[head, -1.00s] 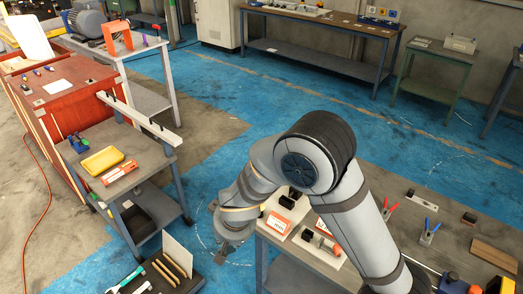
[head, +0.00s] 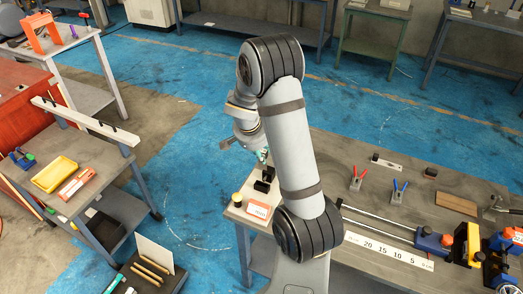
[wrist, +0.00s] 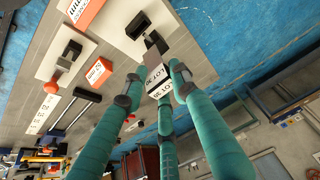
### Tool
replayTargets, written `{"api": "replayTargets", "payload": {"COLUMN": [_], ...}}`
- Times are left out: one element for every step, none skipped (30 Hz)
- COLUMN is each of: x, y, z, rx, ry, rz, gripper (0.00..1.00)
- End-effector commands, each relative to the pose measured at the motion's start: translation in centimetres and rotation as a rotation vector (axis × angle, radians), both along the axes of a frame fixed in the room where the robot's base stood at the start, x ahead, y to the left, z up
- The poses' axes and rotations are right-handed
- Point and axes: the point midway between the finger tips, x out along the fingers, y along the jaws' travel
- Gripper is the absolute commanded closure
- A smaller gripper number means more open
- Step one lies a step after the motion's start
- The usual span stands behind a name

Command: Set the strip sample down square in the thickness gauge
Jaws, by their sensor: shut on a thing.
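In the head view, my gripper (head: 263,155) is just above the black fixture (head: 265,181) at the bench's left end. The sample is too small to make out there.
A second black fixture on a white plate (wrist: 70,50) stands beside it. Orange-and-white label blocks (head: 258,210) sit nearby on the bench. Red-handled (head: 356,178) and blue-handled tools stand farther right. A cart with a yellow tray (head: 55,174) is at the left, across blue floor.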

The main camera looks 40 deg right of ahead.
Motion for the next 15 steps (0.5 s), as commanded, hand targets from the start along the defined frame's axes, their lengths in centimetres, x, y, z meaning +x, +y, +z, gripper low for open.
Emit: {"api": "replayTargets", "payload": {"x": [-0.02,-0.02,-0.03,-0.03,-0.04,-0.04,-0.04,-0.04,-0.04,-0.04,-0.05,-0.06,-0.07,-0.08,-0.09], "y": [-0.09,-0.12,-0.13,-0.13,-0.12,-0.12,-0.12,-0.12,-0.13,-0.13,-0.13,-0.14,-0.15,-0.15,-0.16], "z": [0.05,0.05,0.04,0.03,0.03,0.03,0.03,0.03,0.04,0.07,0.10,0.16,0.21,0.27,0.37], "rx": [0.000,-0.001,-0.001,-0.001,-0.001,0.000,0.000,0.000,0.000,0.001,0.002,0.004,0.007,0.010,0.015], "ry": [-0.001,-0.001,-0.001,-0.001,-0.001,-0.001,-0.001,-0.001,-0.001,0.000,0.001,0.003,0.004,0.005,0.007], "rz": [-0.005,-0.005,-0.006,-0.005,-0.005,-0.005,-0.005,-0.005,-0.004,-0.004,-0.004,-0.003,-0.003,-0.002,-0.002], "gripper": [1.00,1.00,1.00,1.00,1.00,1.00,1.00,1.00,1.00,1.00,1.00,1.00,1.00,1.00,1.00]}}
